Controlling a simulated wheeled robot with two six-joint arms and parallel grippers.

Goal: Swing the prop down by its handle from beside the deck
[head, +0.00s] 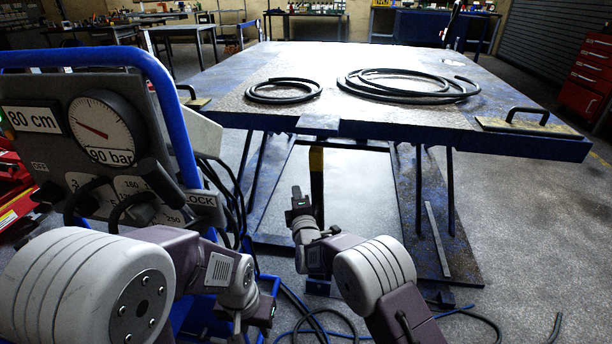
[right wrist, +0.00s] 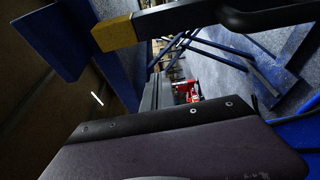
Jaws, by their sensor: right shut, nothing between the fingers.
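The deck (head: 330,127) is a worn blue and grey lift platform, raised on legs. Under its front edge the prop (head: 316,160) hangs or stands upright, dark with a yellow upper part. In the right wrist view the prop's yellow block (right wrist: 115,34) and dark bar are close, and a thick black bar, perhaps the handle (right wrist: 275,14), crosses the top right. My right gripper (head: 297,198) is shut and empty, just left of the prop below the deck; contact cannot be told. My left gripper (head: 264,310) is low beside the control panel; its fingers are unclear.
Hose coils (head: 284,90) and (head: 408,85) lie on the deck, with a black grab handle (head: 514,112) at its right. The control panel (head: 95,150) with gauge and blue frame stands close at left. Cables (head: 310,325) lie on the floor. Open floor is at right.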

